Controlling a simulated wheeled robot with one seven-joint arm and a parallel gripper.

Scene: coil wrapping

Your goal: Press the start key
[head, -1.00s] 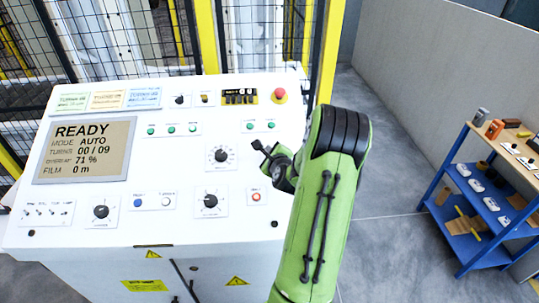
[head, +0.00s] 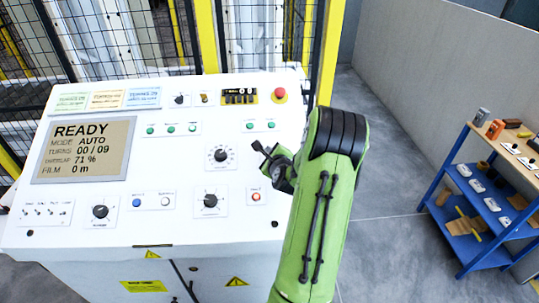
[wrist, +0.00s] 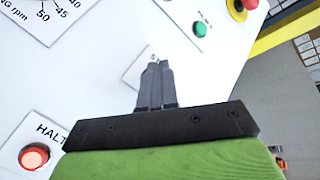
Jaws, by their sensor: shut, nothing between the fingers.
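My gripper (head: 261,150) is shut and empty, in front of the right part of the white console panel (head: 130,222). In the wrist view its dark fingers (wrist: 157,68) point at a small white label plate (wrist: 132,74) and cover most of it. Any key on that plate is hidden behind the fingers, and no start lettering is readable. I cannot tell whether the fingertips touch the panel. The display (head: 85,150) reads READY, AUTO, turns 00 / 09, film 0 m.
The red HALT button (wrist: 34,156) is at lower left in the wrist view. A green round light or button (wrist: 200,29) and the red emergency knob (head: 280,95) are above the gripper. Dials (head: 220,155) lie to the left. A blue shelf (head: 463,246) stands at right.

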